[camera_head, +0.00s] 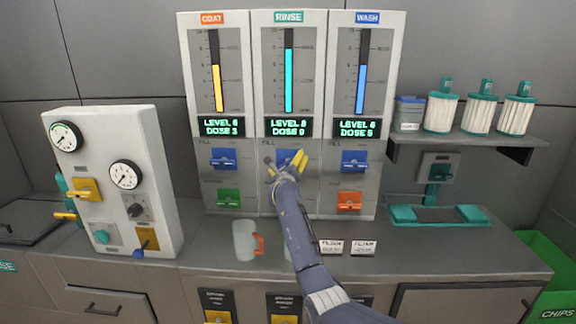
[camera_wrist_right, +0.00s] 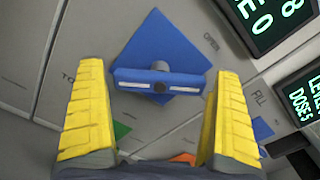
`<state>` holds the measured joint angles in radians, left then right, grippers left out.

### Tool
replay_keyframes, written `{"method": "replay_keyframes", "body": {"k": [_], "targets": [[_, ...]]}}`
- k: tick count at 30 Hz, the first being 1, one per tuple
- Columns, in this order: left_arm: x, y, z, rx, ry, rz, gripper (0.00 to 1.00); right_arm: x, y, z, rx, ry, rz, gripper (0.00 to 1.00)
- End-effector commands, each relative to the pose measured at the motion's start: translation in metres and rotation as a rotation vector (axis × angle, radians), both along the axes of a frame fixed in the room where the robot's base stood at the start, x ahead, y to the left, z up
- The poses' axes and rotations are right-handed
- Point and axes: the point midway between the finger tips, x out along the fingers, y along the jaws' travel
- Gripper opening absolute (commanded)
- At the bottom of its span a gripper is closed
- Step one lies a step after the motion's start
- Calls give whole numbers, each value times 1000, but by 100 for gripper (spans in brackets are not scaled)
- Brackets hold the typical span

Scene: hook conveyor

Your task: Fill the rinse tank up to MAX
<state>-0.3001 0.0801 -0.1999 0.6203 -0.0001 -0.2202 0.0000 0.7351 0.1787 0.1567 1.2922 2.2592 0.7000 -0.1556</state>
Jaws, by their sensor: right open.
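The rinse tank (camera_head: 264,75) is the middle of three wall units, with a cyan column in its gauge (camera_head: 289,82). The column top is close to the upper scale mark, whose label is too small to read. Its display (camera_head: 289,127) appears to read LEVEL 8, DOSE 0. My right gripper (camera_head: 286,160) is open in front of the tank's blue fill valve, largely hiding it. In the right wrist view, the valve's bar handle (camera_wrist_right: 190,84) lies between the spread yellow fingers (camera_wrist_right: 158,75), across its blue plate (camera_wrist_right: 165,45). I cannot tell whether they touch it. My left gripper is out of view.
The coat tank (camera_head: 197,75) stands left and the wash tank (camera_head: 380,75) right, each with a blue valve. A white jug (camera_head: 244,240) stands on the counter beside my arm. A gauge box (camera_head: 95,190) is at left; a shelf (camera_head: 470,140) with filters is at right.

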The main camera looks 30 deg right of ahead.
Motion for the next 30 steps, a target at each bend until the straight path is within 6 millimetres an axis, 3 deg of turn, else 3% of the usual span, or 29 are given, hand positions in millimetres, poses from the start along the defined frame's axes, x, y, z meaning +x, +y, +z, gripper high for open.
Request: {"method": "replay_keyframes", "body": {"k": [12, 23, 30], "targets": [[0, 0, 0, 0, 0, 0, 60, 2, -1, 0, 0, -1, 1, 99], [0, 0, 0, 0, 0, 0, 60, 2, -1, 0, -1, 1, 0, 57], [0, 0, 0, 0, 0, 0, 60, 2, -1, 0, 27, -18, 1, 57]]}}
